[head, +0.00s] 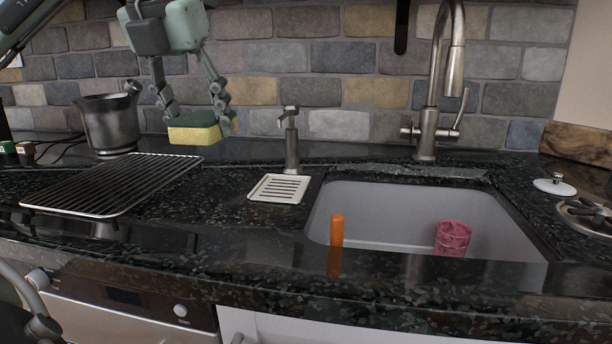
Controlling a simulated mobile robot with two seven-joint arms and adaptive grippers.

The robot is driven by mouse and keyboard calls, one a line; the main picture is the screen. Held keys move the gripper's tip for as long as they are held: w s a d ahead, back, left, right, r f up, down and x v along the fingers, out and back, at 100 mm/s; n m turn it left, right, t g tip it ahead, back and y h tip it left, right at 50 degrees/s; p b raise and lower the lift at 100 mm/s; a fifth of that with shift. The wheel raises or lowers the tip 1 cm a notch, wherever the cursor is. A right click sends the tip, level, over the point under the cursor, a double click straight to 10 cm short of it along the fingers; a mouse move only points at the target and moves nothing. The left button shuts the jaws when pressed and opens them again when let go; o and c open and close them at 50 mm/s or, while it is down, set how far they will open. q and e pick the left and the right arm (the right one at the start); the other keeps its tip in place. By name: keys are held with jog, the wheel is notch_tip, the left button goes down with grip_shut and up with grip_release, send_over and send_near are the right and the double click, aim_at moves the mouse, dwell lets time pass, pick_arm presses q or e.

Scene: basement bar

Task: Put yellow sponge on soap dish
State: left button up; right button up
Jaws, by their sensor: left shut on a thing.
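The yellow sponge (197,135) has a green top layer. It is held above the counter, left of the soap dispenser. My left gripper (199,120) comes down from the top left and is shut on the sponge, with one finger at each end. The soap dish (278,188) is a flat white slotted tray on the dark counter, left of the sink. It is empty. The sponge is up and to the left of the dish in the picture, apart from it.
A metal soap dispenser (291,142) stands just behind the dish. The sink (385,208) holds an orange object (336,230) and a pink cup-like object (453,238). A tall faucet (428,130) stands behind it.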

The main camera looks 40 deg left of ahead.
pick_arm(q)
jog(key=shift+w+d+f+p, duration=0.3)
jog(key=shift+w+p, duration=0.05)
jog(key=shift+w, duration=0.1)
jog(key=shift+w+d+f+p, duration=0.25)
jog(key=shift+w+p, duration=0.05)
jog(key=shift+w, duration=0.1)
jog(key=p, duration=0.1)
send_over(278, 193)
jog(key=s, duration=0.1)
jog(key=f, duration=0.5)
jog(key=shift+s+d+f, duration=0.15)
jog(key=shift+s+d, duration=0.05)
jog(key=shift+d, duration=0.05)
jog(key=shift+w+d+f, duration=0.1)
jog(key=shift+w+f, duration=0.05)
jog(key=shift+f, duration=0.05)
jog(key=shift+f+p, duration=0.35)
jog(key=shift+f, duration=1.5)
pick_arm(e)
notch_tip(278, 193, down, 8)
jog(key=shift+s+a+f+g, duration=0.15)
jog(key=shift+s+f+g, duration=0.05)
jog(key=shift+s+g, duration=0.1)
pick_arm(q)
jog(key=shift+f, duration=0.1)
